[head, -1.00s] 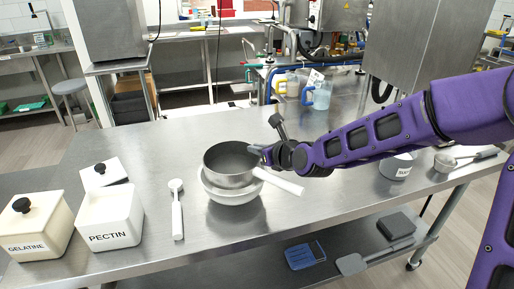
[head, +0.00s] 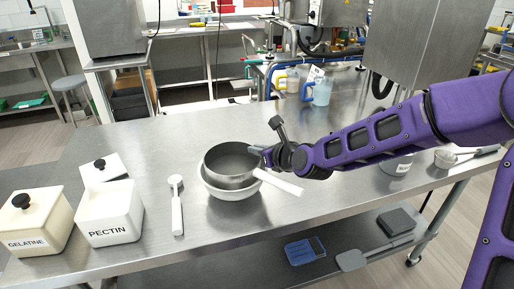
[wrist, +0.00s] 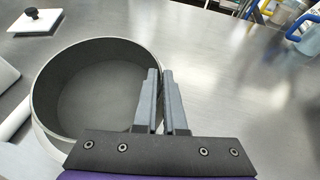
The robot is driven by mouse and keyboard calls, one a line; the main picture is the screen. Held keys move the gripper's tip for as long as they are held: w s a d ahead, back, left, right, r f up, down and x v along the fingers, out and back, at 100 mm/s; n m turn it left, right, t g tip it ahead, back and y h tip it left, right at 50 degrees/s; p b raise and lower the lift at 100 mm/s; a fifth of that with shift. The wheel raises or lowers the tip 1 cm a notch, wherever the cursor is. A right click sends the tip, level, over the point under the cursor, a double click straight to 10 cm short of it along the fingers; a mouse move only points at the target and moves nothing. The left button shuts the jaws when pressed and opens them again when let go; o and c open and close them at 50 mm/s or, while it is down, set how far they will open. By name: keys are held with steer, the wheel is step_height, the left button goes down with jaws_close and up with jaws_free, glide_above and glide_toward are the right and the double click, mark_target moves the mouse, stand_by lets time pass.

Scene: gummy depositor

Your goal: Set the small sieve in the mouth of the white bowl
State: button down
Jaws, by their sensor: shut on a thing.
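The small sieve (head: 229,164) is a round, dark grey metal pan with a white handle (head: 279,182) pointing front right. It sits over the white bowl (head: 232,191), its lower part overlapping the bowl's mouth. The bowl's rim shows around its front and sides; I cannot tell whether the sieve rests on it. My gripper (head: 262,153) is shut on the sieve's right rim. In the wrist view my fingers (wrist: 163,100) are close together at the rim of the sieve (wrist: 95,95). The bowl is mostly hidden there.
A pectin box (head: 109,213), a gelatine box (head: 35,226) and a loose lid (head: 103,169) are at the left. A white spoon (head: 177,206) lies left of the bowl. Jugs (head: 318,91) stand at the back. A sugar container (head: 396,165) is partly behind my arm.

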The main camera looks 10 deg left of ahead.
steer(key=c, duration=0.9)
jaws_free()
steer(key=p+v, duration=0.5)
steer(key=v, duration=1.2)
steer(key=shift+s+d+p, duration=0.1)
steer(key=shift+d+p, duration=0.05)
steer(key=shift+p, duration=0.25)
